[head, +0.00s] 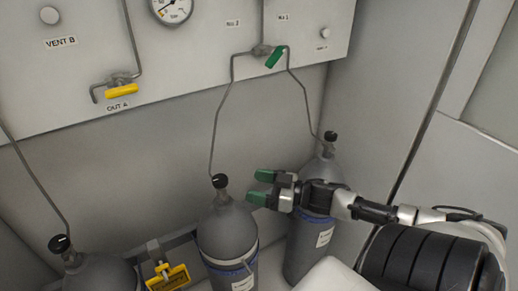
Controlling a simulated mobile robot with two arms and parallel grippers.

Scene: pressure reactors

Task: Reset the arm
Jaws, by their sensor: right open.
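My right gripper (262,187) reaches in from the right, with green-tipped fingers apart and nothing between them. It is just right of the black valve knob (220,181) on the middle grey cylinder (228,225), and in front of the right cylinder (307,240), hiding part of it. I cannot tell whether the fingers touch anything. My left gripper is not in view.
A wall panel (190,62) carries a yellow-handled valve (121,90), a green-handled valve (276,57) and a gauge (173,7). Thin pipes run down to the cylinders. The right wall is bare.

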